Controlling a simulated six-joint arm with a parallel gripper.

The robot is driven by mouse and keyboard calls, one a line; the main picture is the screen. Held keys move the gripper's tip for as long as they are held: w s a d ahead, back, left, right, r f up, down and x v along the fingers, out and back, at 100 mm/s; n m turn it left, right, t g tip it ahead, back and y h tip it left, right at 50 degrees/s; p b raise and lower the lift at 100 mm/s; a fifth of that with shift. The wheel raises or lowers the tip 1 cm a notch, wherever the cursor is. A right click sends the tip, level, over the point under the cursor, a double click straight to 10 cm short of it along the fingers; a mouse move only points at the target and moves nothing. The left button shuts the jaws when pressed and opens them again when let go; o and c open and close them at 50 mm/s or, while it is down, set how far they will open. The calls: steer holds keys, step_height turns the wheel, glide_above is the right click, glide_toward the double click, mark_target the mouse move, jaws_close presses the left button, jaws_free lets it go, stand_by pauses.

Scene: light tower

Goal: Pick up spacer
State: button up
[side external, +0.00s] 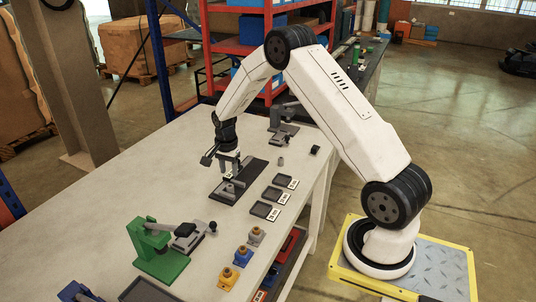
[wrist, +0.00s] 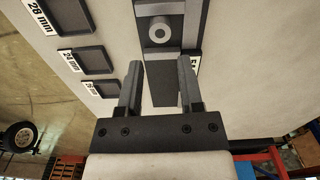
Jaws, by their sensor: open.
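My gripper (side external: 229,170) is open and points down over a dark fixture (side external: 222,195) on the light table. In the wrist view my gripper (wrist: 160,64) has its two fingers apart, with the fixture's dark base strip (wrist: 160,85) showing between them. Nothing is held. A grey round piece with a hole (wrist: 159,32), which looks like the spacer, sits on the fixture beyond the fingertips, apart from them. I cannot tell whether it is loose. In the side view a small grey cylinder (side external: 280,161) stands on the table to the right of the fixture.
Labelled dark trays (side external: 265,210) lie right of the fixture; one label in the wrist view reads 28 mm (wrist: 40,17). A grey press-like device (side external: 284,128) stands behind. A green fixture (side external: 160,255) and small coloured blocks (side external: 243,256) are nearer. The table's left side is clear.

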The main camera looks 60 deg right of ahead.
mark_target(230, 185)
steer(key=shift+f, duration=1.25)
steer(key=shift+f, duration=0.1)
steer(key=shift+a+f, duration=0.15)
steer(key=shift+f, duration=2.35)
jaws_close()
